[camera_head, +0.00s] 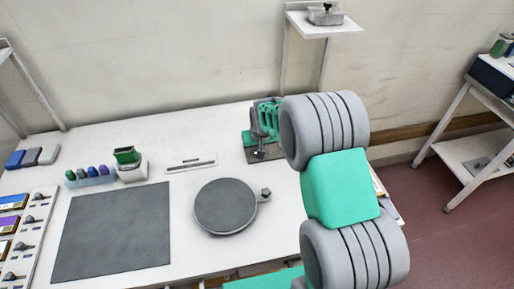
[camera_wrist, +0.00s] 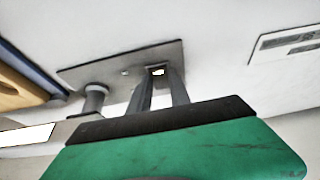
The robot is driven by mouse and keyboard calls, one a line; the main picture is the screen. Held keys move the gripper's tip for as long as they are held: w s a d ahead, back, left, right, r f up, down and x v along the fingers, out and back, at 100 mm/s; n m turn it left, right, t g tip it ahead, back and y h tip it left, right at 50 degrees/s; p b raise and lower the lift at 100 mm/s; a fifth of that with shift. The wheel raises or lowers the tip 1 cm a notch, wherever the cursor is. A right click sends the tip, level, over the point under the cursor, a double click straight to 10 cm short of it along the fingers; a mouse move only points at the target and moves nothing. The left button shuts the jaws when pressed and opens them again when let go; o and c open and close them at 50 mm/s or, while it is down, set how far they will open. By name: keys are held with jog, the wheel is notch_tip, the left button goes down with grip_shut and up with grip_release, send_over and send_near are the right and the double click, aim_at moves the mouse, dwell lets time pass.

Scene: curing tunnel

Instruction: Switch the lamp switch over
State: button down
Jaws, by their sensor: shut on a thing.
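A dark grey plate (camera_wrist: 110,70) lies on the white table, with a small pale piece (camera_wrist: 158,71) showing between my fingertips; I take this piece for the lamp switch, mostly hidden by the fingers. My gripper (camera_wrist: 157,76) has both grey fingers close together at the plate, shut on it. A round grey knob (camera_wrist: 96,92) stands on the plate beside the fingers, apart from them. In the head view the plate (camera_head: 268,154) shows at the back of the table under my green hand, which hides the switch there.
A slotted plate (camera_head: 191,164) lies left of the switch plate. A round dark disc (camera_head: 225,205) and a dark mat (camera_head: 113,232) lie in front. A green-topped pot (camera_head: 130,165) stands at the left. A small shelf (camera_head: 325,27) is on the wall above.

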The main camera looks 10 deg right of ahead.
jog(key=shift+w+r+g+p, duration=0.1)
jog(key=shift+w+g+p, duration=0.15)
jog(key=shift+g, duration=0.45)
jog(key=shift+w+r+g+p, duration=0.1)
jog(key=shift+w+g+p, duration=0.1)
jog(key=shift+g, duration=0.5)
jog(key=c, duration=1.2)
grip_release()
notch_tip(320, 180, up, 8)
jog(key=s+b, duration=0.1)
jog(key=shift+f+b, duration=0.2)
jog(key=shift+b, duration=0.2)
